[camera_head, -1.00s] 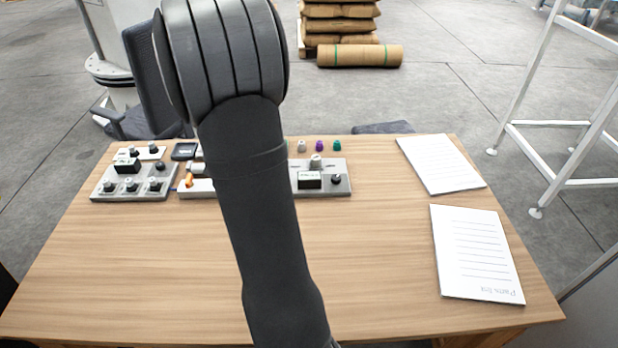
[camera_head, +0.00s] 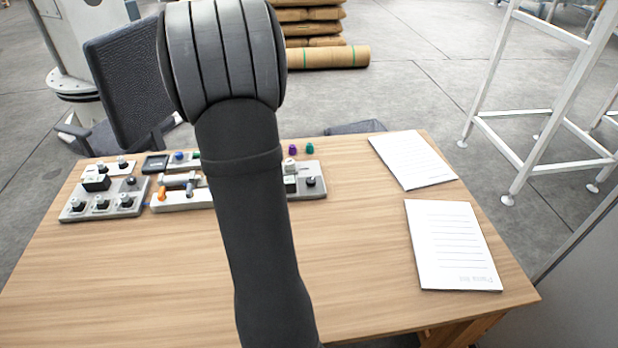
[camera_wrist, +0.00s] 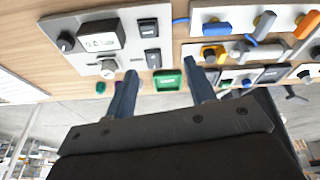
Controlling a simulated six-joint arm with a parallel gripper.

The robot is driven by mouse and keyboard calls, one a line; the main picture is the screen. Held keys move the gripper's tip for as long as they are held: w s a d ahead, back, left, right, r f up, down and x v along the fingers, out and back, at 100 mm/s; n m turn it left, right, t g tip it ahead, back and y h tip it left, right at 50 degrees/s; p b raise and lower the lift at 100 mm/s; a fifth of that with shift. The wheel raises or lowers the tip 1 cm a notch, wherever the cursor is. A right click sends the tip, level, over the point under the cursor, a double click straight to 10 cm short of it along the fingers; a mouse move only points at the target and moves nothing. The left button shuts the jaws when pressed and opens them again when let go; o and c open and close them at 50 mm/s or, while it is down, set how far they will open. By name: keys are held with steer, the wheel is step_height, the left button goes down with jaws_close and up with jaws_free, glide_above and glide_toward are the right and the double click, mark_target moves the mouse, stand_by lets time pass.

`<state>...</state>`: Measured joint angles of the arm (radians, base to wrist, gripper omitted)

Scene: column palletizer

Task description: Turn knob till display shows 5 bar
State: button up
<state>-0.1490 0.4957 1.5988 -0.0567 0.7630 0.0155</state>
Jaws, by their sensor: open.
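A grey control panel (camera_wrist: 75,27) lies on the table at the upper left of the wrist view. It carries a small white-faced display (camera_wrist: 101,38), whose figures are too small to read surely. A black knob (camera_wrist: 65,42) is beside the display and a pale knob (camera_wrist: 107,67) is near the panel's edge. In the head view the same panel (camera_head: 308,192) is partly hidden behind my arm; its black knob (camera_head: 310,181) shows. My gripper (camera_wrist: 161,67) is open, with nothing held between its fingers. A green block (camera_wrist: 167,81) shows between the fingers, apart from the knobs.
A middle panel (camera_head: 183,200) with an orange lever and a left panel (camera_head: 100,208) with several knobs stand on the table (camera_head: 370,260). Small coloured caps, including a purple one (camera_head: 292,149), sit behind. Two paper sheets (camera_head: 452,245) lie at right. The table front is clear.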

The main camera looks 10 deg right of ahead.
steer(key=d+r+n+y, duration=0.1)
steer(key=d+r+n, duration=0.15)
steer(key=d, duration=1.05)
steer(key=n+y, duration=0.2)
steer(key=n, duration=0.2)
glide_toward(311, 180)
steer(key=shift+n, duration=0.25)
steer(key=x, duration=0.8)
steer(key=shift+w+f, duration=0.1)
steer(key=shift+f, duration=0.1)
steer(key=c, duration=1)
